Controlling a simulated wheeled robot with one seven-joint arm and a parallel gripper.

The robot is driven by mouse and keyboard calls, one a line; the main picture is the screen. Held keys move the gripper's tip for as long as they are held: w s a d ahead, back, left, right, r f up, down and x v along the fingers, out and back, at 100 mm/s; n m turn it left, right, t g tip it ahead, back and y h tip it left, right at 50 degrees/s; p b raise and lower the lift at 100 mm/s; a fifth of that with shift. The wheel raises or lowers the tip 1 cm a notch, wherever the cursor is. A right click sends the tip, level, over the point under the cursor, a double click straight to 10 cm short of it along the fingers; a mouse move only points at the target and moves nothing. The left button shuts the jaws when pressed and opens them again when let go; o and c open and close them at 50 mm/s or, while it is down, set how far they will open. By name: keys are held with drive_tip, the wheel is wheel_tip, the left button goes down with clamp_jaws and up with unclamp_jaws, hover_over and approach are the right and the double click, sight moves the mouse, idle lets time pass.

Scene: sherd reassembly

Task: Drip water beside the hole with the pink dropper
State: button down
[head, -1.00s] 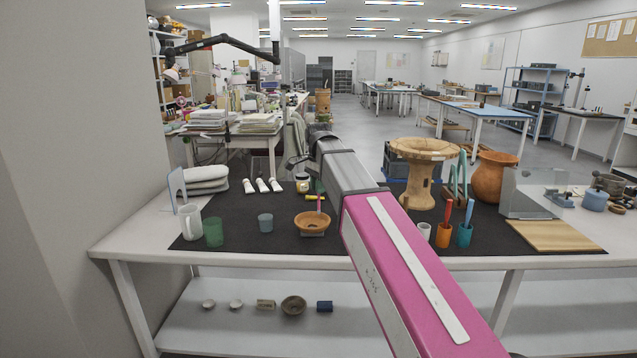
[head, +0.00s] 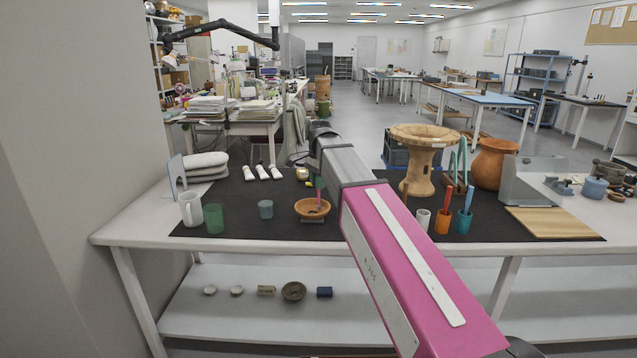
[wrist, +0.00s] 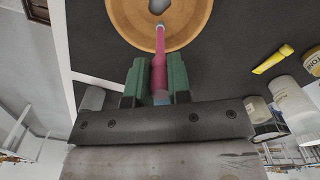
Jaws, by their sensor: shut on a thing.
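My gripper (wrist: 158,88) has green fingers and is shut on the pink dropper (wrist: 160,65). The dropper points down into the orange-brown bowl (wrist: 125,12) in the wrist view. Its pale tip is beside a grey patch (wrist: 158,5) in the bowl's middle, which looks like the hole and is cut by the top edge. I cannot tell whether the tip touches the bowl. In the head view the dropper (head: 318,199) stands nearly upright over the bowl (head: 312,215), and my gripper (head: 320,183) is partly hidden by my arm. No water drop is visible.
The dark mat (head: 265,185) covers most of the bench. A blue cup (head: 265,209), a green cup (head: 214,219) and a white mug (head: 190,209) stand left of the bowl. A wooden pedestal (head: 420,170) and tool cups (head: 442,222) stand right. A yellow marker (wrist: 272,58) lies nearby.

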drive_tip(key=shift+f, duration=0.4)
idle(1.3)
drive_tip(key=shift+r, duration=0.1)
drive_tip(key=shift+r, duration=1.9)
drive_tip(key=shift+a, duration=0.1)
drive_tip(key=shift+w+a+f, duration=0.3)
drive_tip(key=shift+a+f, duration=0.45)
drive_tip(key=shift+f, duration=0.05)
drive_tip(key=shift+w+a+f, duration=0.3)
drive_tip(key=shift+a+f, duration=0.45)
drive_tip(key=shift+f, duration=0.05)
drive_tip(key=shift+f, duration=0.4)
drive_tip(key=shift+r, duration=0.1)
